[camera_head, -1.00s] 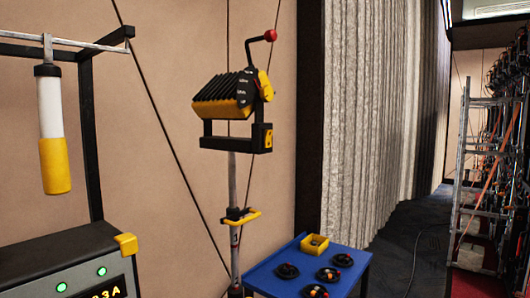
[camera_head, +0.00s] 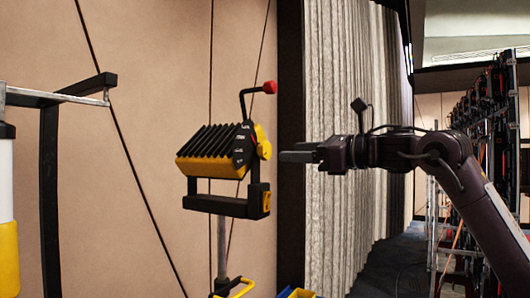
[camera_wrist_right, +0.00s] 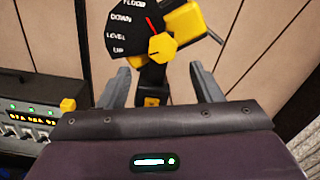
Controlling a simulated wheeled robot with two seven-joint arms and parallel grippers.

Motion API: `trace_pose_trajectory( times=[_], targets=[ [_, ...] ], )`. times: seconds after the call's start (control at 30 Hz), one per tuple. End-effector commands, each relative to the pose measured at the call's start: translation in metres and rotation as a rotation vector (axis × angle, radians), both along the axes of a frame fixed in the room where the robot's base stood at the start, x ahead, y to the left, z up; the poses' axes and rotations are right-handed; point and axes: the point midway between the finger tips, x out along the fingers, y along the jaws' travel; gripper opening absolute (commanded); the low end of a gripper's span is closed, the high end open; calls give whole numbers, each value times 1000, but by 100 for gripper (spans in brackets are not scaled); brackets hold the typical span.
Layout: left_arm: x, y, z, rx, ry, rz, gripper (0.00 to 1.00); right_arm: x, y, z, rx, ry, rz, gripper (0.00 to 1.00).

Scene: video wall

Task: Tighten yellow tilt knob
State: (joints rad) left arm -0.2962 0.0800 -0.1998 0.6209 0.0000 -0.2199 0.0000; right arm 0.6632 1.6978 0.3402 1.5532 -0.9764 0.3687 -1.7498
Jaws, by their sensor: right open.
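The yellow tilt knob (camera_head: 263,141) sits on the right side of a ribbed black and yellow lamp (camera_head: 212,152). In the right wrist view the knob (camera_wrist_right: 162,48) is hexagonal, beside a black dial (camera_wrist_right: 124,32) marked FLOOD, DOWN, LEVEL and UP. A red pointer (camera_wrist_right: 151,25) extends up-left from the knob, towards the upper part of the dial. My right gripper (camera_head: 284,153) points left at the knob's side of the lamp. Its fingers (camera_wrist_right: 160,75) are open and empty, with the knob ahead, roughly centred between them. My left gripper is out of view.
A bent black handle with a red ball (camera_head: 269,87) rises above the lamp. The lamp's black yoke (camera_head: 232,205) stands on a pole (camera_head: 221,248). A metal frame (camera_head: 50,180) stands at left. A control box (camera_wrist_right: 28,118) shows in the wrist view.

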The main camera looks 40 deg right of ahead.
Motion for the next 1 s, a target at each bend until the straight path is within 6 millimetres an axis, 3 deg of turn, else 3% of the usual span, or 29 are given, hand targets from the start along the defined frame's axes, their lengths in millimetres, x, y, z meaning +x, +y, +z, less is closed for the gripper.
trace_pose_trajectory(
  times=[0.3, 0.5, 0.9, 1.0],
  targets=[
    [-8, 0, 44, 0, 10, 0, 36, 46, 13, 5, 6, 6, 3, 59],
    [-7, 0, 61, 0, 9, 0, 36, 65, 18, 2, 6, 3, 2, 59],
    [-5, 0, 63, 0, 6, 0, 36, 71, 19, -1, 8, 1, -1, 59],
    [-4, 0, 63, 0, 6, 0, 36, 71, 19, -1, 8, 1, -1, 47]
  ],
)
